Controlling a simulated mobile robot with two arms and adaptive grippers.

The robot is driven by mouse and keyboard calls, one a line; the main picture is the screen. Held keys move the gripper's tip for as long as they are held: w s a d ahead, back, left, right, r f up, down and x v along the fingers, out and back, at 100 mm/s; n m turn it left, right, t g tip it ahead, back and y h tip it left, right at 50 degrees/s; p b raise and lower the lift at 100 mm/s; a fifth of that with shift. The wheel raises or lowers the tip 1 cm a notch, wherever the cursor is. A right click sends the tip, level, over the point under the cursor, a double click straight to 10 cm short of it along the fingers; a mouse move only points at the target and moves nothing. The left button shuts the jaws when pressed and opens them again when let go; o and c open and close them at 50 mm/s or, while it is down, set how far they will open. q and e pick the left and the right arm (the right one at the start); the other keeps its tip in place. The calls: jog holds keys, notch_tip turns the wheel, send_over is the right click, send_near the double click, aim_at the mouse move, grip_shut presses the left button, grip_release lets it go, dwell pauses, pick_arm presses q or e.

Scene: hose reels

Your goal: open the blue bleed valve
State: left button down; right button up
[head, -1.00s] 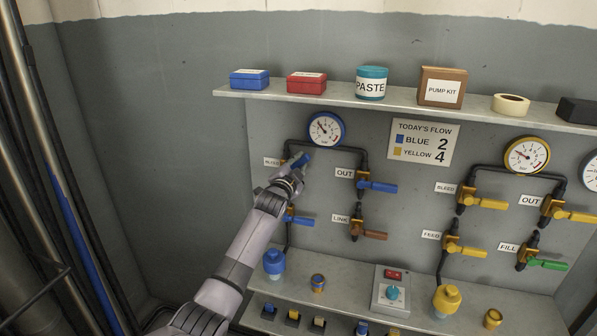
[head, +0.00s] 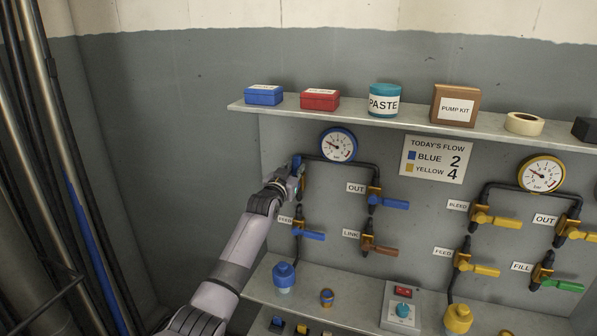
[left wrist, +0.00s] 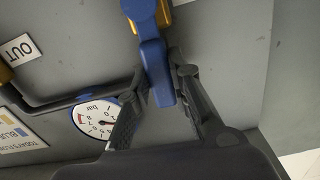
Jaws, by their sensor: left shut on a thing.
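The blue bleed valve's handle (head: 297,162) shows at the upper left of the panel, left of the blue-rimmed gauge (head: 338,146). It stands steeply, with its orange body (head: 301,184) partly hidden by my left gripper (head: 295,176). In the left wrist view the blue handle (left wrist: 152,58) runs down from its yellow-orange body (left wrist: 158,4) to between the fingers of my left gripper (left wrist: 160,88), which are shut on it. The bleed label is hidden in the head view. My right gripper is not in view.
The blue feed valve (head: 310,235) is just below, and the blue out valve (head: 392,203) is to the right. A shelf (head: 310,113) with boxes and a tub (head: 385,100) overhangs above.

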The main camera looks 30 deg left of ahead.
pick_arm(q)
jog(key=shift+a+f+n, duration=0.15)
jog(key=shift+a+n, duration=0.05)
jog(key=shift+n, duration=0.2)
jog(key=c, duration=1.4)
grip_release()
jog(key=shift+a, duration=0.1)
jog(key=shift+c, duration=0.2)
jog(key=shift+s, duration=0.1)
jog(key=v, duration=1.2)
